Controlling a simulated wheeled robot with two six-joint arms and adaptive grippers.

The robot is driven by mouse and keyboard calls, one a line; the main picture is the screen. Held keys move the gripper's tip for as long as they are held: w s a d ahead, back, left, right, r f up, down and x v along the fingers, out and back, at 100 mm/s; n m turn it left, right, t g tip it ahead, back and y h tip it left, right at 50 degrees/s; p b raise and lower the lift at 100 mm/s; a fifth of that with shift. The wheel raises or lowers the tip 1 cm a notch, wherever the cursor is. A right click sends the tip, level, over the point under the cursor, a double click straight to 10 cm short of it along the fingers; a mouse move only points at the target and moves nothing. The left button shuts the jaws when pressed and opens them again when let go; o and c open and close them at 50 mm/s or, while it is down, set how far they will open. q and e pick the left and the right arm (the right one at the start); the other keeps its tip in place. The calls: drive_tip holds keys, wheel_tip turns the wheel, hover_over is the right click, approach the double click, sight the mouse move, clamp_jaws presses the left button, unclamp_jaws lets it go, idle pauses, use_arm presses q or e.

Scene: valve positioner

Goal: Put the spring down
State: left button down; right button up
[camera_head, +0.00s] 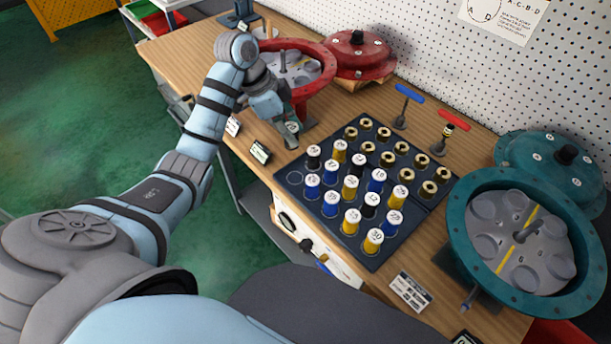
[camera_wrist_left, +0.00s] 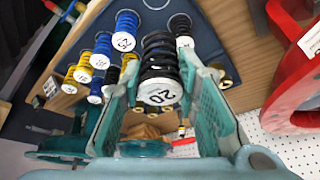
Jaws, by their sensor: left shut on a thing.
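My left gripper (camera_head: 290,126) is beyond the far left edge of the dark tray, at the table's left side. In the left wrist view, the left gripper (camera_wrist_left: 160,98) is shut on a black spring (camera_wrist_left: 161,66) with a white end cap marked 20. The spring sits between the two teal fingers. The dark tray (camera_head: 388,252) holds several blue, yellow and black springs with numbered white caps, plus rows of brass-coloured parts. An empty marked circle (camera_head: 294,177) shows at the tray's left corner. My right gripper is not in view.
A red round housing (camera_head: 327,70) stands open behind my left gripper, with its red lid (camera_head: 358,52) beside it. A teal housing (camera_head: 470,232) and teal lid (camera_head: 590,186) stand at the right. Blue-handled (camera_head: 409,93) and red-handled (camera_head: 453,119) tools stand behind the tray.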

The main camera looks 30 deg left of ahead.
use_arm(q)
drive_tip(key=f, duration=0.2)
drive_tip(key=w+f, duration=0.1)
drive_tip(key=f, duration=0.2)
drive_tip(key=w+f, duration=0.1)
drive_tip(key=f, duration=0.2)
drive_tip(key=shift+w+a+f, duration=0.1)
drive_tip(key=shift+a+f, duration=0.1)
drive_tip(key=f, duration=0.2)
drive_tip(key=s+f+b, duration=0.1)
drive_tip(key=shift+s+f, duration=0.1)
drive_tip(key=shift+f, duration=0.25)
drive_tip(key=shift+d+f, duration=0.1)
drive_tip(key=shift+f, duration=0.05)
drive_tip(key=shift+w+f, duration=0.2)
drive_tip(key=shift+w, duration=0.05)
drive_tip(key=c, duration=1.4)
unclamp_jaws()
drive_tip(key=shift+o, duration=0.9)
drive_tip(key=shift+s+r, duration=0.15)
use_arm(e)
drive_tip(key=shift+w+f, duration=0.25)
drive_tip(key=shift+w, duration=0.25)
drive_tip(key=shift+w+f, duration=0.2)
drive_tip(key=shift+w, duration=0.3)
